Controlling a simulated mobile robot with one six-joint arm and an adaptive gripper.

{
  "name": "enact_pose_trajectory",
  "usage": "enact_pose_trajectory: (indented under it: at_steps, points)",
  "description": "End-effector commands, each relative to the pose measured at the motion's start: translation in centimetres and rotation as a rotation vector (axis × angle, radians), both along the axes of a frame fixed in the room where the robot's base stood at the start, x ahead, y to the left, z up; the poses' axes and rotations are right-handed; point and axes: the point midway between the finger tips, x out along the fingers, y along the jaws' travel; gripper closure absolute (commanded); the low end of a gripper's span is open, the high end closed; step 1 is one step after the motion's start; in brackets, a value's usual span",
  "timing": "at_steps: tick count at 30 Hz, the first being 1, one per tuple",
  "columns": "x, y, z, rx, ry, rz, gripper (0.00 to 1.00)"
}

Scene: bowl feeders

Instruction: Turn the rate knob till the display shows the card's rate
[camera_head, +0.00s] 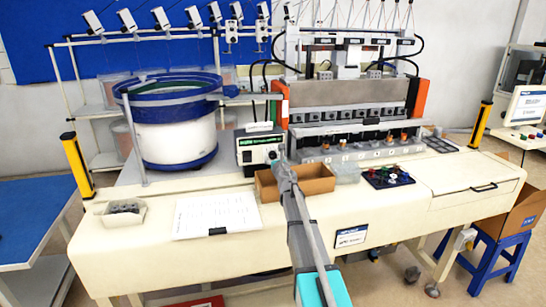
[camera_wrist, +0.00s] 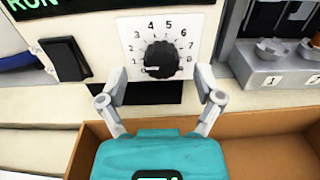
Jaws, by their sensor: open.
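The black rate knob (camera_wrist: 160,60) sits on a white numbered dial plate (camera_wrist: 190,28) in the wrist view. A light mark shows at the knob's lower left, towards the low numbers. My gripper (camera_wrist: 158,84) is open, its fingertips on either side of the knob's lower part, with gaps to the knob. The display (camera_wrist: 22,8) shows green letters reading "RUN", cut off by the frame edge. In the head view the controller box (camera_head: 246,158) has a green-lit display (camera_head: 258,141) too small to read. A white card (camera_head: 260,127) stands on top, unreadable.
A black rocker switch (camera_wrist: 66,60) is left of the dial. A brown open box (camera_head: 312,187) lies just below my gripper. The blue-rimmed bowl feeder (camera_head: 172,150) stands left of the controller. A printed sheet (camera_head: 190,228) lies on the bench front; coloured parts (camera_head: 388,177) lie right.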

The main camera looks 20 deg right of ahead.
Motion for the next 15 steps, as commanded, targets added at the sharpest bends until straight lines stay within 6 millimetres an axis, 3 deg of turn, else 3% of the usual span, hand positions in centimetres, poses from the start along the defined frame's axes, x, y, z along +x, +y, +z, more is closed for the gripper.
enact_pose_trajectory:
  at_steps: [6,15]
  points:
    - [2.1,-0.2,0.0,0.0,0.0,0.0,0.15]
    - [2.4,-0.3,0.0,0.0,0.0,-0.001,0.15]
